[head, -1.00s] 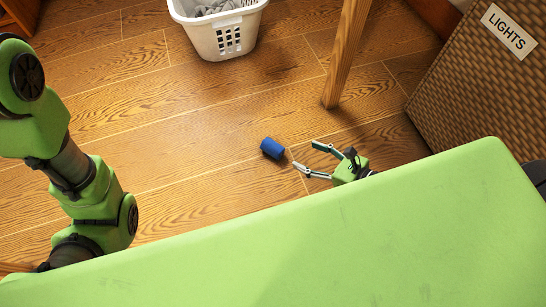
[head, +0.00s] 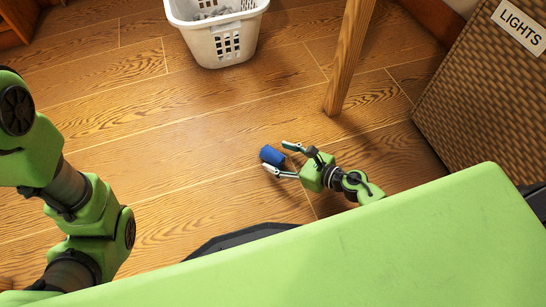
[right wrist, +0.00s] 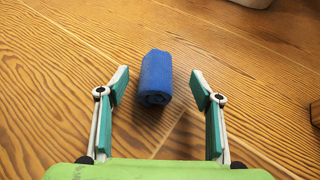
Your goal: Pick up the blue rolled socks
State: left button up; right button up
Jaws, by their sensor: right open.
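The blue rolled socks (head: 271,156) lie on the wooden floor as a small blue roll. In the right wrist view the blue rolled socks (right wrist: 156,77) lie ahead, between the lines of the two fingers and nearer the left one. My right gripper (head: 281,158) is open, with its fingertips at the near end of the roll. In the right wrist view the open fingers of the right gripper (right wrist: 160,85) stand apart on either side, and nothing is held. My left arm is at the left of the head view, but its gripper is out of view.
A white laundry basket (head: 226,43) with grey cloth stands at the back. A wooden leg (head: 348,60) stands on the floor right of it. A woven box (head: 490,95) labelled LIGHTS is at the right. The floor left of the socks is clear.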

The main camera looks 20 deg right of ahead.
jog(key=shift+b+x, duration=0.3)
jog(key=shift+x, duration=1.15)
jog(key=shift+s, duration=0.1)
jog(key=c, duration=1)
jog(key=shift+r, duration=0.1)
